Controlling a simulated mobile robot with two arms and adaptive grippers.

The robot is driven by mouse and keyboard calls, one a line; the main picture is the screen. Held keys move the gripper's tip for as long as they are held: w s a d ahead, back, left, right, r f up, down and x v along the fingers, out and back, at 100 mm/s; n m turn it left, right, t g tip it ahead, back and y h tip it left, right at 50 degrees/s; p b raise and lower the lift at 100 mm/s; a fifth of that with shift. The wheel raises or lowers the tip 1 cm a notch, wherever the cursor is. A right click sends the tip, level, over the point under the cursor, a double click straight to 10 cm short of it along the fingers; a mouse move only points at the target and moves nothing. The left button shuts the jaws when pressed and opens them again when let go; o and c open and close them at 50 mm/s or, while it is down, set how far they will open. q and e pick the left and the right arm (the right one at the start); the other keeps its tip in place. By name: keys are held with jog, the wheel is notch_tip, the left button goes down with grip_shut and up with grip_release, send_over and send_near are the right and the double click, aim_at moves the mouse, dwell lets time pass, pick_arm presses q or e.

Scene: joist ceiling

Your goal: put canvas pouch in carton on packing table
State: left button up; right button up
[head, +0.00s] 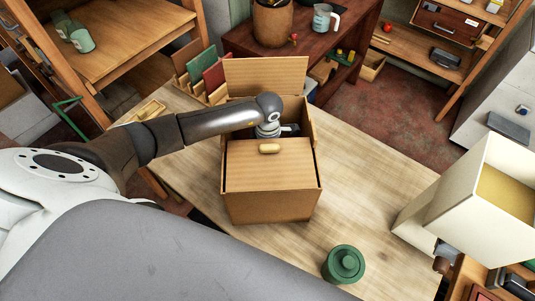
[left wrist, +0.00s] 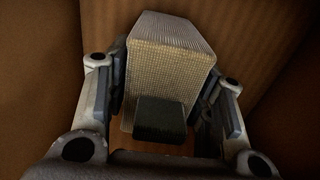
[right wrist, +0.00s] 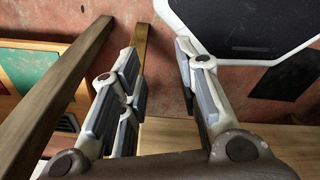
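The brown carton (head: 270,205) stands on the packing table (head: 375,165), with its far flap (head: 265,75) raised. My left arm reaches over it from the left, and the left gripper (head: 268,130) is down in its opening, mostly hidden in the head view. In the left wrist view, the beige woven canvas pouch (left wrist: 165,65), with a dark patch at its near end, is between the fingers of the left gripper (left wrist: 165,110). The fingers appear shut on its sides. Brown carton walls surround it; whether it touches the bottom is unclear. My right gripper (right wrist: 155,85) is open and empty.
A green lidded jar (head: 344,264) stands near the table's front edge. A cream lampshade (head: 485,195) is at the right. A file rack (head: 205,75) stands behind the carton to the left. The tabletop right of the carton is clear.

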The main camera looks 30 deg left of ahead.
pick_arm(q)
jog(key=o, duration=0.4)
jog(key=shift+w+a, duration=0.15)
pick_arm(e)
jog(key=shift+s, duration=0.65)
pick_arm(q)
jog(key=shift+r, duration=0.1)
pick_arm(e)
jog(key=shift+r, duration=0.1)
pick_arm(q)
jog(key=shift+r+p, duration=0.25)
jog(key=shift+p, duration=0.15)
notch_tip(320, 180, up, 6)
jog(key=shift+r+b, duration=0.1)
jog(key=shift+b, duration=1.05)
jog(key=shift+r, duration=0.5)
pick_arm(e)
jog(key=shift+w+d+f, duration=0.1)
jog(key=shift+w+f, duration=0.05)
jog(key=shift+f, duration=0.3)
jog(key=shift+w+d+f, duration=0.1)
jog(key=shift+f, duration=0.35)
